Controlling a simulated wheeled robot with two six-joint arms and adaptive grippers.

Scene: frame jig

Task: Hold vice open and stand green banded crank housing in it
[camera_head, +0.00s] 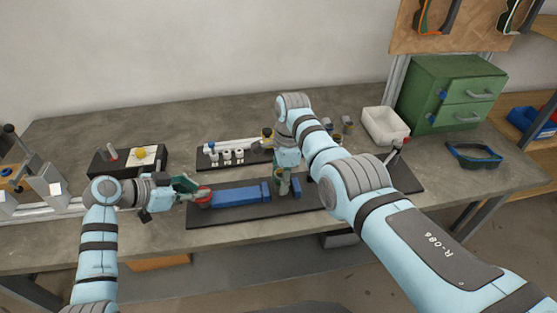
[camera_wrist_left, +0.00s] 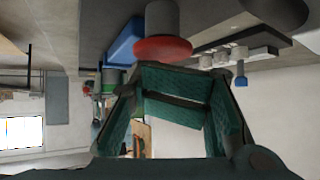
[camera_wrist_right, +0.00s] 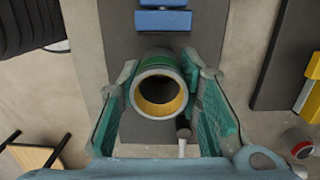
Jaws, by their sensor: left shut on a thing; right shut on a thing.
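The vice has a long blue body (camera_head: 238,196) on a dark base board, with a red knob (camera_head: 204,195) at its left end. A separate blue jaw piece (camera_head: 297,186) shows further right. My left gripper (camera_head: 196,190) is shut at the red knob, which also shows in the left wrist view (camera_wrist_left: 160,49). My right gripper (camera_wrist_right: 163,95) is shut on the green banded crank housing (camera_wrist_right: 160,68), a grey ring with a brass-coloured bore, seen end-on. Blue vice parts (camera_wrist_right: 163,19) lie just above it there. In the head view my arm partly hides it; I cannot tell whether it touches the jaws.
A dark rack (camera_head: 222,163) with white and other small parts stands behind the vice. A black tray (camera_head: 128,160) is at left, a white bin (camera_head: 385,126) and green drawers (camera_head: 458,95) at back right. Blue goggles (camera_head: 474,155) lie at right. The back left of the bench is clear.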

